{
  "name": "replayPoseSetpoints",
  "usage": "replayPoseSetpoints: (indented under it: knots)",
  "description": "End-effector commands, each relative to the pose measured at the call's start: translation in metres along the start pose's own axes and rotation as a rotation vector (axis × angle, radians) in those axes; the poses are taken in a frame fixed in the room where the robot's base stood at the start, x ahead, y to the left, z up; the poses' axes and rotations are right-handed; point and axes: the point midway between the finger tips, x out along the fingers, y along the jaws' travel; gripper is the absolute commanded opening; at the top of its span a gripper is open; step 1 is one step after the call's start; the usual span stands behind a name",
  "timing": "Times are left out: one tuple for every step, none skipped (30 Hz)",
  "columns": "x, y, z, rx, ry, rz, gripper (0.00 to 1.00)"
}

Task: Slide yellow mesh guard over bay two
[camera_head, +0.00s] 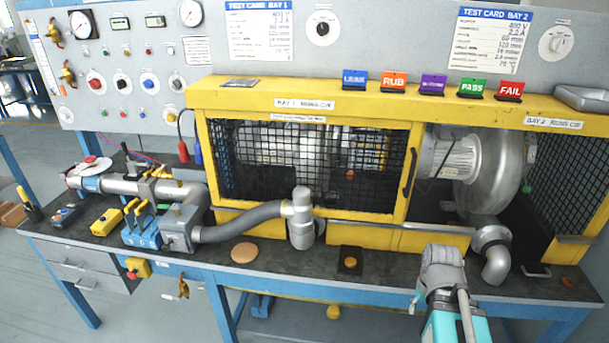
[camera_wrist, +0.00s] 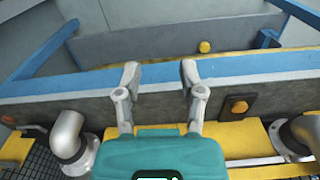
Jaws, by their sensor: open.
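The yellow-framed mesh guard (camera_head: 310,165) stands in the long yellow housing and covers bay one on the left. Its dark upright handle (camera_head: 409,172) is on its right edge. Bay two is open at the front, and its silver blower (camera_head: 480,170) shows uncovered. My gripper (camera_wrist: 160,78) is open and empty in the wrist view, its two grey fingers over the bench's front edge. In the head view its teal body (camera_head: 455,328) is low at the right, in front of the bench and well below the handle. Its fingertips are hard to make out there.
A grey pipe elbow (camera_head: 495,258) stands before bay two, and a hose joint (camera_head: 301,215) before bay one. An orange button on a dark plate (camera_head: 350,262) lies between them. Coloured signs, including a red FAIL sign (camera_head: 510,90), stand on the housing top.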

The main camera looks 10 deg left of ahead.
Motion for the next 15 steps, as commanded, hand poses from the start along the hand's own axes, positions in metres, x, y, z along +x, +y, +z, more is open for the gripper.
replayPoseSetpoints:
  knots:
    - [0.0, 0.0, 0.0, 0.0, 0.0, 0.0, 0.51]
    - [0.0, 0.0, 0.0, 0.0, 0.0, 0.0, 0.51]
    - [0.0, 0.0, 0.0, 0.0, 0.0, 0.0, 0.51]
    - [0.0, 0.0, 0.0, 0.0, 0.0, 0.0, 0.51]
    - [0.0, 0.0, 0.0, 0.0, 0.0, 0.0, 0.47]
    - [0.0, 0.0, 0.0, 0.0, 0.0, 0.0, 0.4]
    - [0.0, 0.0, 0.0, 0.0, 0.0, 0.0, 0.34]
    - [0.0, 0.0, 0.0, 0.0, 0.0, 0.0, 0.29]
    - [0.0, 0.0, 0.0, 0.0, 0.0, 0.0, 0.21]
    - [-0.0002, -0.0001, -0.0002, -0.001, 0.0, 0.0, 0.16]
    - [-0.0006, -0.0002, -0.0006, -0.003, 0.0, 0.001, 0.1]
    - [-0.0016, -0.0005, -0.0016, -0.009, -0.001, 0.003, 0.03]
    - [-0.0028, -0.001, -0.0028, -0.016, -0.001, 0.006, 0.0]
    - [-0.0043, -0.0016, -0.0044, -0.026, -0.002, 0.01, 0.0]
    - [-0.0069, -0.0026, -0.0072, -0.043, -0.003, 0.016, 0.0]
